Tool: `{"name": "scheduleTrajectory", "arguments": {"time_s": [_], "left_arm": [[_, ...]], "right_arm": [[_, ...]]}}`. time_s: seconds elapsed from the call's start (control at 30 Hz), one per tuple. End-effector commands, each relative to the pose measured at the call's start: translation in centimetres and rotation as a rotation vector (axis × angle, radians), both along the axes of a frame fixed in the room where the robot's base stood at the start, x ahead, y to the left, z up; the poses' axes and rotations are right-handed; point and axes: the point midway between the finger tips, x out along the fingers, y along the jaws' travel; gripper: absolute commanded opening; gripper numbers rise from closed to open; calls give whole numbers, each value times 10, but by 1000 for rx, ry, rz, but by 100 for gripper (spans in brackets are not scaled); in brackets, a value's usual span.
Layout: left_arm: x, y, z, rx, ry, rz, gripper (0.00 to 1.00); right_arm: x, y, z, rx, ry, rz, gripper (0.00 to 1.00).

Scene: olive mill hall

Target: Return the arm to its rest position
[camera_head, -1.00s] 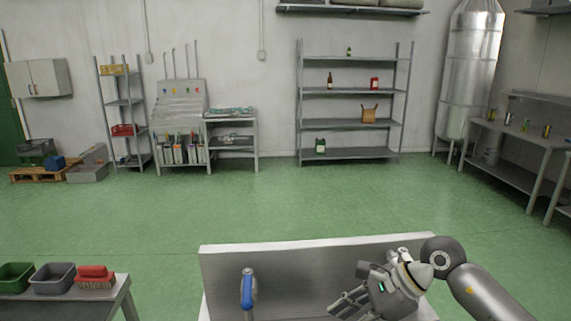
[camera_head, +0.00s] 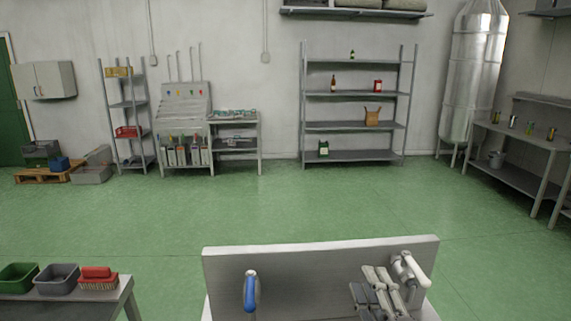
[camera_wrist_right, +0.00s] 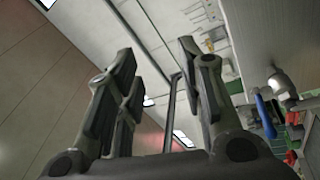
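My right gripper (camera_head: 380,287) shows at the bottom right of the head view, in front of the metal panel and just left of a white tap. Its fingers point up. In the right wrist view, the fingers of this gripper (camera_wrist_right: 157,65) stand well apart with nothing between them; the ceiling shows behind. The rest of the right arm is out of the head view. My left gripper is not in view.
A steel panel (camera_head: 310,262) stands close in front, with a blue-handled tap (camera_head: 250,291) and the white tap (camera_head: 416,270). The green floor beyond is clear.

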Motion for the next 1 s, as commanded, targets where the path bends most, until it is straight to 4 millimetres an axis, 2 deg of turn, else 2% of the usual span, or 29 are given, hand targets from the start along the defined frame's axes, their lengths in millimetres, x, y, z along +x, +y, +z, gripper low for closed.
{"name": "scheduleTrajectory", "arguments": {"time_s": [0.03,0.17,0.3,0.4,0.5,0.6,0.77,1.0], "left_arm": [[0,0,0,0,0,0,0],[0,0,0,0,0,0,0],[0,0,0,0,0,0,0],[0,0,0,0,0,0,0],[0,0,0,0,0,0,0],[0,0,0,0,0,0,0],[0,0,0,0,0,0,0],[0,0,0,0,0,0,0]], "right_arm": [[-6,-13,-24,95,107,-50,36],[-32,-43,-89,326,382,-182,36],[-82,-59,-160,546,684,-331,36],[-126,-62,-200,673,885,-430,36],[-169,-59,-229,768,1056,-514,36],[-210,-54,-249,840,1205,-589,36],[-273,-43,-268,924,1422,-699,36],[-262,-40,-331,914,1454,-718,36]]}}
